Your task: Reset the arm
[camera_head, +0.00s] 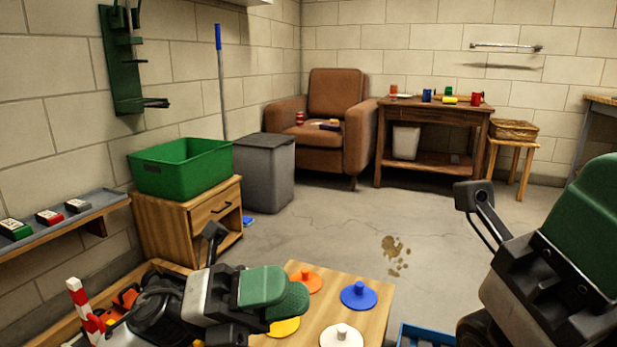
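My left gripper (275,292) shows at the bottom left of centre, with a grey and black body and green finger parts that overlap in this view. It hangs over the left edge of a low wooden board (372,318) with coloured knobbed discs. No held thing shows at its fingers, but any gap between them is hidden. My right gripper (590,215) is large and close at the right edge. Its green part shows, and its tips are cut off or hidden. Black brackets stick up from both arms.
A green bin (181,167) stands on a wooden cabinet (190,222), beside a grey bin (264,172). A brown armchair (333,112) and a wooden table (432,115) stand at the back. A red-white striped post (82,305) stands at lower left.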

